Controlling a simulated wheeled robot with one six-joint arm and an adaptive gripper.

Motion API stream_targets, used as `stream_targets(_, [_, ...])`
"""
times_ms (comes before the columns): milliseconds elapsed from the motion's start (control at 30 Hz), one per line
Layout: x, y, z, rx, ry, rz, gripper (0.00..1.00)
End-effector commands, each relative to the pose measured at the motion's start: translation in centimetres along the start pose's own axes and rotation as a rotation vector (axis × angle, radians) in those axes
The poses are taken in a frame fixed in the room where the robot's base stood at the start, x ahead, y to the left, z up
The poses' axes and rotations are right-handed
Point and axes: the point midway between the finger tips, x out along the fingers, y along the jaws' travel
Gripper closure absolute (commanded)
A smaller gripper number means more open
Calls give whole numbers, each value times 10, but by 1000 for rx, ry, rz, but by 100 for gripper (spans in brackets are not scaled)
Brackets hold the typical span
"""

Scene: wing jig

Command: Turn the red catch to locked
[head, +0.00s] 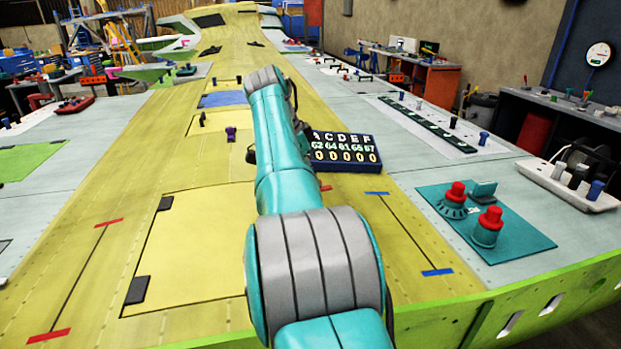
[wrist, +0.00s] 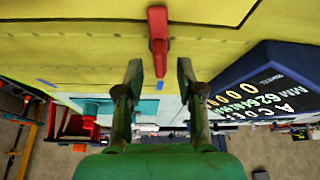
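The red catch (wrist: 157,38) shows in the wrist view as a narrow red lever against the yellow wing skin. It lies roughly along the picture's vertical, with its broader end at the top and its narrow end lower. My gripper (wrist: 158,72) is open, with one finger on each side of the catch's line. The fingertips sit near the catch's narrow end and nothing is held between them. I cannot tell whether they touch the catch.
A dark blue counter board (head: 345,150) with white digits stands right of my arm; it also shows close to the right finger in the wrist view (wrist: 245,85). A teal plate (head: 520,243) with red knobs (head: 489,218) lies at right. The yellow wing skin left of my arm is mostly clear.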

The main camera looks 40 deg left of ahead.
Motion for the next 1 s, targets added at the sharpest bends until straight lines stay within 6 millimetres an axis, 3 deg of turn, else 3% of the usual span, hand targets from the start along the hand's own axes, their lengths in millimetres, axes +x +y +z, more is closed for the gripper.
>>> stream_targets(233, [-20,0,0,-1,0,-1,62])
stream_targets(567, [-27,0,26,-2,0,0,62])
stream_targets(1000, [-58,0,96,-2,0,-1,62])
